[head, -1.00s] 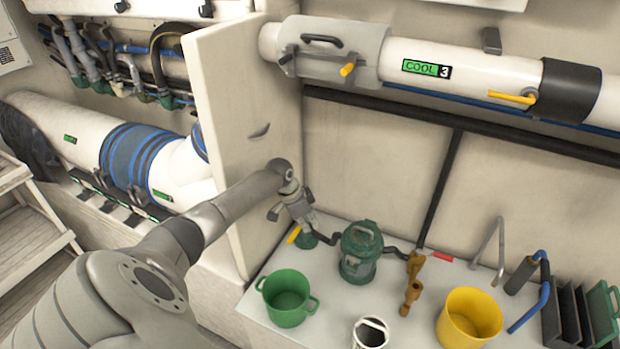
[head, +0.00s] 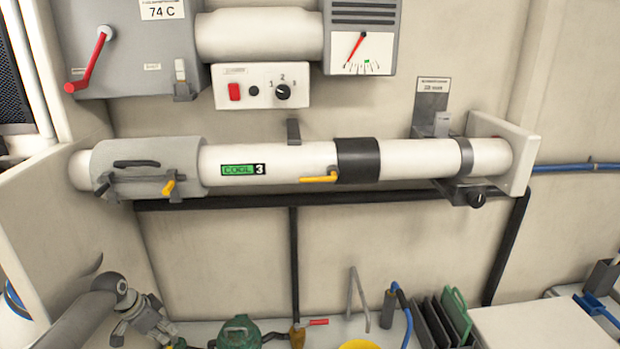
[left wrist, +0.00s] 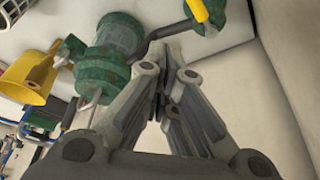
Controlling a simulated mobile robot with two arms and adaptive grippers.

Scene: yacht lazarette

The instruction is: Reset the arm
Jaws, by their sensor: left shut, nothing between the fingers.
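My left arm comes in at the lower left of the head view. Its gripper (head: 148,322) hangs over the left end of the white counter, beside the partition wall. In the left wrist view the fingers (left wrist: 172,60) are closed together with nothing between them. A green pump (left wrist: 118,40) with a dark pipe lies beyond the fingertips there; the pump (head: 238,332) also shows at the bottom of the head view. The gripper appears apart from it. My right gripper is in neither view.
A white pipe marked COOL 3 (head: 285,163) runs along the wall above the counter. Yellow bucket (left wrist: 35,78), brass valve (head: 298,335) and dark rack (head: 435,320) stand on the counter. A grey box with a red lever (head: 88,62) hangs upper left.

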